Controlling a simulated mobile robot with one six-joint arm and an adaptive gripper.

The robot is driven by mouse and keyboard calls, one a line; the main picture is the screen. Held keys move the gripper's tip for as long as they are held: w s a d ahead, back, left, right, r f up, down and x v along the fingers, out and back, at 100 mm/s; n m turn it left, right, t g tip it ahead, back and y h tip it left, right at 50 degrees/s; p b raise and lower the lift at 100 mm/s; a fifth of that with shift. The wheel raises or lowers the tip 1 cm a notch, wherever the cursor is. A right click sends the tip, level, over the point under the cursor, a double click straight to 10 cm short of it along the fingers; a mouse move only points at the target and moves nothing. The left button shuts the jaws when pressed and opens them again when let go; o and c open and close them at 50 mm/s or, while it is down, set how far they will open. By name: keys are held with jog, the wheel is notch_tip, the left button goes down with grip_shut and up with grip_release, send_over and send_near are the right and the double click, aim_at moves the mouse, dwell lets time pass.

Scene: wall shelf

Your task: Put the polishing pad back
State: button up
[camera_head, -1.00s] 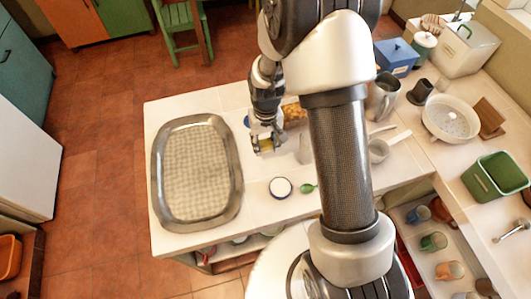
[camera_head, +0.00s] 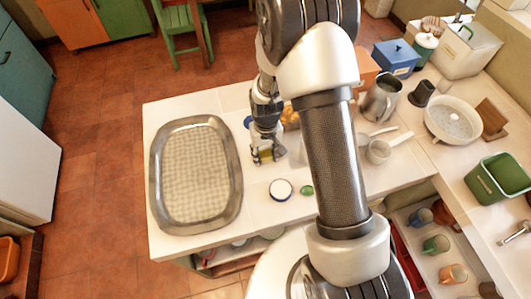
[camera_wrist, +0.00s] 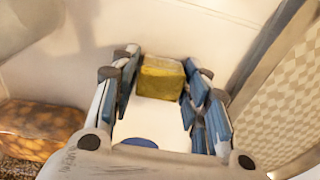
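A small yellow block (camera_wrist: 162,80), which I take to be the polishing pad, sits between the blue-padded fingers of my gripper (camera_wrist: 164,88) in the wrist view. Both fingers appear to press on its sides. In the head view my gripper (camera_head: 267,156) points down over the white counter, just right of the large metal tray (camera_head: 238,185). The yellow pad shows only in small part there. I cannot tell its exact height above the counter.
A white round dish with a dark rim (camera_head: 281,189) and a green spoon (camera_head: 306,190) lie in front of my gripper. A mottled orange-brown item (camera_wrist: 38,120) is close by. My arm hides part of the counter.

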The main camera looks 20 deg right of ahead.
jog(key=o, duration=0.3)
jog(key=shift+r, duration=0.1)
notch_tip(320, 180, up, 12)
jog(key=p, duration=0.3)
notch_tip(320, 180, up, 10)
jog(key=t, duration=0.1)
send_over(266, 153)
jog(key=s, duration=0.3)
jog(key=s+r+t, duration=0.3)
jog(key=s+r, duration=1)
jog(key=s, duration=0.5)
jog(key=shift+s+r+t, duration=0.2)
jog(key=shift+s+t, duration=0.05)
jog(key=shift+t, duration=0.05)
